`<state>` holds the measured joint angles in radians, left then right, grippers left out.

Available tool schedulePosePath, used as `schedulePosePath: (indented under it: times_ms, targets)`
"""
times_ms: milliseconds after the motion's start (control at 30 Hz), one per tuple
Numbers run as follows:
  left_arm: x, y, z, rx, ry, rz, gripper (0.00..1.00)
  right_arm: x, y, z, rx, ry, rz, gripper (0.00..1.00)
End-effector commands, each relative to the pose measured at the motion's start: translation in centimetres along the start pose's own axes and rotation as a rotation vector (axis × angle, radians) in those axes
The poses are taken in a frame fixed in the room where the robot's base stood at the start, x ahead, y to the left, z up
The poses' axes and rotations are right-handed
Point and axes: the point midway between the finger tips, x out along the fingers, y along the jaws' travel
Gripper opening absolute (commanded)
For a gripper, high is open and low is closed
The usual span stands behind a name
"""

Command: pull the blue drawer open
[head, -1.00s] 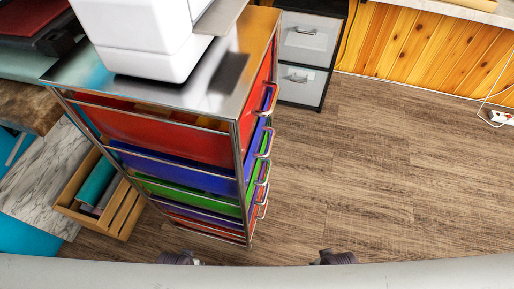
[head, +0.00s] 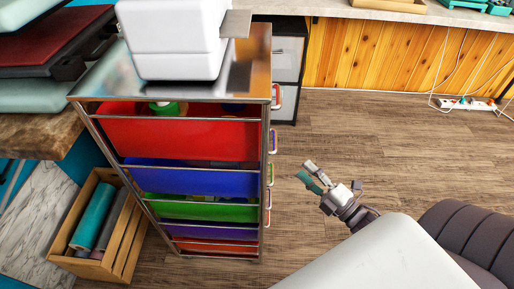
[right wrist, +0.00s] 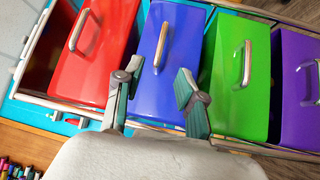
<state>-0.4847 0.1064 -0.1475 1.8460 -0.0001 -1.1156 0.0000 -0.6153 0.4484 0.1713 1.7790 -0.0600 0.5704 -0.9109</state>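The blue drawer (head: 200,179) is second from the top in a metal-framed drawer stack, under the red drawer (head: 190,136). Its front and silver handle (right wrist: 162,47) show in the right wrist view; its handle side faces right in the head view. The drawer looks in line with the others. My right gripper (head: 310,175) is right of the stack, apart from it in the head view. In the right wrist view the right gripper (right wrist: 158,80) is open and empty, its fingers spread before the blue front, with the handle beyond the fingertips. My left gripper is not in view.
Green (right wrist: 240,70) and purple (right wrist: 297,90) drawers with handles lie below the blue one. A white machine (head: 175,40) stands on top. A wooden crate (head: 125,240) with rolls is left of the stack. The floor (head: 400,140) to the right is clear.

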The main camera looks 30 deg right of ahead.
Motion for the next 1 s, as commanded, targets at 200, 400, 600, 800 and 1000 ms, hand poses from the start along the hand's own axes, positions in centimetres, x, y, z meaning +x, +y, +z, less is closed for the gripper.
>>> schedulePosePath:
  times_ms: [200,400,600,800,1000]
  targets:
    - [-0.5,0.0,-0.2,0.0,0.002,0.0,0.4,3.4,0.1,0.0,0.0,0.002,0.005,0.39]
    - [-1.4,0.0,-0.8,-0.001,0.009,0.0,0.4,7.8,0.0,0.0,0.001,0.002,0.004,0.39]
    - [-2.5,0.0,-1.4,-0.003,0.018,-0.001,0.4,11.3,0.0,0.0,0.003,0.0,0.002,0.39]
    - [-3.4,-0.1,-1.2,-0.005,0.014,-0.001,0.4,13.2,-0.1,0.0,0.003,-0.001,0.0,0.39]
    - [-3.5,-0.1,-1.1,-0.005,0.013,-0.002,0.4,13.5,-0.1,0.0,0.003,-0.002,-0.002,0.39]
